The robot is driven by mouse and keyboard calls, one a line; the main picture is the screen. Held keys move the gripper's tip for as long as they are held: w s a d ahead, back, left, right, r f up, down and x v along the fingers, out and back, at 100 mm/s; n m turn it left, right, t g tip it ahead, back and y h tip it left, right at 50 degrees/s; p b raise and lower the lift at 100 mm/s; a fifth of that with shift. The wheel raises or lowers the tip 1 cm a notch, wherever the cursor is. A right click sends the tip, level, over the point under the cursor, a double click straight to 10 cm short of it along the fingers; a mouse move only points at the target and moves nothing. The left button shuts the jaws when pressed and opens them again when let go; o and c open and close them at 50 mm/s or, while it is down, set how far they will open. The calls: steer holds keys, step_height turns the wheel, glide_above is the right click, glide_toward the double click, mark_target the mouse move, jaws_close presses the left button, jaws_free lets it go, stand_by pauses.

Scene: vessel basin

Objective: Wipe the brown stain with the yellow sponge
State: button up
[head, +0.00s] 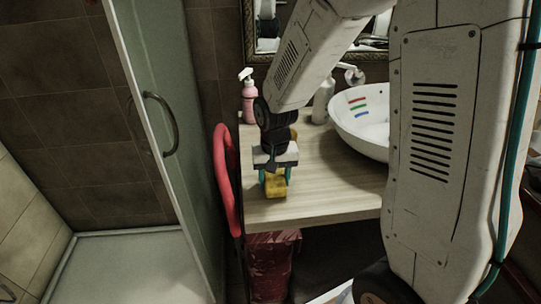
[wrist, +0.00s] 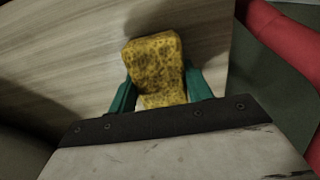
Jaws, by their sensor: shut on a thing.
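The yellow sponge (head: 276,188) is between the teal fingers of my gripper (head: 275,176), near the left end of the wooden counter. In the wrist view the sponge (wrist: 155,62) is speckled with dark spots and sticks out past the fingertips of my gripper (wrist: 160,88), which is shut on it. The sponge is over the counter top; I cannot tell whether it touches the surface. I see no brown stain in either view; my arm hides part of the counter and basin.
A white basin (head: 350,122) with red, green and blue marks inside stands on the counter (head: 325,190). A red curved chair-like frame (head: 226,180) is close at the left, beside a glass shower door (head: 165,110).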

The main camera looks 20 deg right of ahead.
mark_target(267, 177)
steer(key=shift+s+d, duration=0.15)
steer(key=shift+d, duration=0.25)
steer(key=shift+s+d, duration=0.15)
steer(key=shift+d, duration=0.25)
steer(key=shift+r, duration=0.1)
steer(key=shift+w+a, duration=0.3)
steer(key=shift+a, duration=0.5)
steer(key=shift+w+a, duration=0.2)
steer(key=shift+a, duration=0.85)
steer(key=shift+d, duration=0.75)
steer(key=shift+s+d, duration=0.1)
steer(key=shift+d, duration=0.6)
steer(key=shift+s+d, duration=0.2)
steer(key=shift+d, duration=0.45)
steer(key=a, duration=0.2)
steer(key=w+a, duration=0.1)
steer(key=a, duration=0.1)
steer(key=shift+w+r, duration=0.15)
steer(key=shift+r, duration=3.75)
